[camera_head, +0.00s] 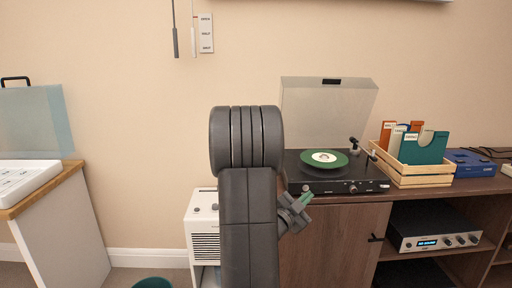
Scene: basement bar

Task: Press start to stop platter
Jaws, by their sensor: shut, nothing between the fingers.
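The turntable (371,181) is black and sits on a brown wooden cabinet, with its clear lid (318,115) raised. A green record with a pale label (339,160) lies on the platter; one still frame does not show whether it spins. The tonearm (362,150) is at the right of the record. My gripper (306,199) is shut and empty, low in front of the turntable's front left part. Its tips look close to the front panel, but I cannot tell if they touch. The start button cannot be made out; my arm and gripper cover the panel's left end.
A wooden crate (424,181) of record sleeves stands right of the turntable, with a blue box (470,162) beyond it. A silver amplifier (434,233) sits on the shelf below. A white appliance (204,236) stands left of the cabinet (330,243). A counter (60,225) is at far left.

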